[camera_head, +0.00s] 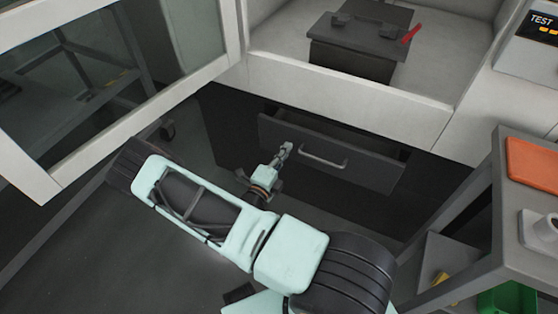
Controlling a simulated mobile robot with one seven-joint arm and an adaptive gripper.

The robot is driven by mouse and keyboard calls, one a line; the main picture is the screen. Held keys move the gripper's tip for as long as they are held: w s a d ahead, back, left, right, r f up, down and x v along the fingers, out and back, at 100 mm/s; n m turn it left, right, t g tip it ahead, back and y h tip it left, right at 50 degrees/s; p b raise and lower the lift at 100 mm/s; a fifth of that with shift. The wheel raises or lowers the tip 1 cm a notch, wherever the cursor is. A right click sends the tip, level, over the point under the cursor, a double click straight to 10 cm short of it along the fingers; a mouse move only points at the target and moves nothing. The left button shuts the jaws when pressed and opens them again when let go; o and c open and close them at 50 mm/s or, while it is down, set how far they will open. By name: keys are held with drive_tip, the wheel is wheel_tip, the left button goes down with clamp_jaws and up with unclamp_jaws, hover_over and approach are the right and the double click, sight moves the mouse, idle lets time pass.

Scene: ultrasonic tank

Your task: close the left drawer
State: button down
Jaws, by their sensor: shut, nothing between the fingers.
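A dark grey drawer (369,168) with a light metal bar handle (323,160) stands pulled out from the cabinet below the white tank housing. A narrow dark gap shows above its front panel. My gripper (286,148) is shut and empty, just left of the handle and in front of the drawer's left part. I cannot tell whether its tips touch the drawer front. My pale green arm crosses the lower middle of the view. No second drawer can be made out.
An open glass-paned door (235,35) swings out at the upper left. A dark lidded box (357,45) with a red piece sits in the white bay. A grey cart (481,266) with an orange tray (533,161) stands at the right. Floor (90,255) is clear at lower left.

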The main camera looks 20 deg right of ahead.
sight(297, 131)
drive_tip(key=shift+b+x, duration=0.5)
drive_tip(key=shift+x, duration=2.7)
drive_tip(key=x, duration=0.5)
drive_tip(key=shift+d, duration=0.15)
drive_tip(key=shift+w+d+r, duration=0.1)
drive_tip(key=shift+w, duration=0.1)
drive_tip(key=shift+s+a, duration=0.25)
drive_tip(key=shift+a, duration=0.1)
drive_tip(key=p+v, duration=0.2)
drive_tip(key=v, duration=1.1)
drive_tip(key=shift+s+p, duration=0.2)
drive_tip(key=shift+p, duration=0.1)
